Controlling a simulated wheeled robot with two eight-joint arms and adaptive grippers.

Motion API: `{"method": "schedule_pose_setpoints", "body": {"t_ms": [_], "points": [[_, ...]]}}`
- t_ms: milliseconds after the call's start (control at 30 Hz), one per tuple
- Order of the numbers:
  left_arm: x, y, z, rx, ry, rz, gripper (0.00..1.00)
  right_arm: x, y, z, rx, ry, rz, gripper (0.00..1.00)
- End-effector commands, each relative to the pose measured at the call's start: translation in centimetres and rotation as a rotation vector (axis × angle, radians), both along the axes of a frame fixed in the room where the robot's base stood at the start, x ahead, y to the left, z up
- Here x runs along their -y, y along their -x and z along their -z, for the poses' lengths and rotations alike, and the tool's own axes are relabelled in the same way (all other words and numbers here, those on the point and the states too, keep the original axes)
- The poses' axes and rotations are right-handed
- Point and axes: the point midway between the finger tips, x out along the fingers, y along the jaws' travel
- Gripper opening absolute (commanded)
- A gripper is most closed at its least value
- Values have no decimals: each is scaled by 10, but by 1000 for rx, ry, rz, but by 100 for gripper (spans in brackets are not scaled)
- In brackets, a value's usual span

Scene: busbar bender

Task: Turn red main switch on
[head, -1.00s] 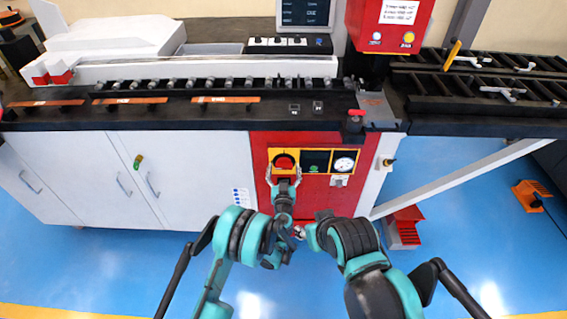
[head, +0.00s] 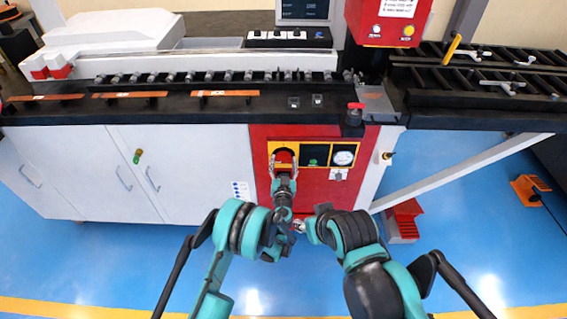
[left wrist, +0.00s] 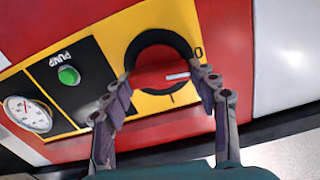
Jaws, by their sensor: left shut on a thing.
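The red main switch (head: 284,156) is a round knob in a black ring on a yellow plate in the machine's red front. In the left wrist view the switch (left wrist: 158,76) has a white mark lying between the printed 0 and the other position line on the plate. My left gripper (left wrist: 165,80) is shut on the switch, one fingertip on each side. In the head view my left gripper (head: 284,170) reaches up to it and partly covers it. My right gripper (head: 300,228) is low beside the left forearm, away from the panel, too small to read.
Beside the switch sit a green pump button (left wrist: 68,75) and a round gauge (head: 343,158). A small key switch (head: 338,175) is below the gauge. White cabinet doors (head: 100,170) stand at left.

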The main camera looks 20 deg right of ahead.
Motion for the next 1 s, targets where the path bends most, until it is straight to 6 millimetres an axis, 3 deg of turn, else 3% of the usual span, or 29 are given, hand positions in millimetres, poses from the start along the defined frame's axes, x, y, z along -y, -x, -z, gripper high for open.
{"method": "schedule_pose_setpoints", "body": {"t_ms": [1000], "points": [[4, 0, 2, 261, -907, 0, 30, 0, 0, 0, 0, 0, 0, 44]]}}
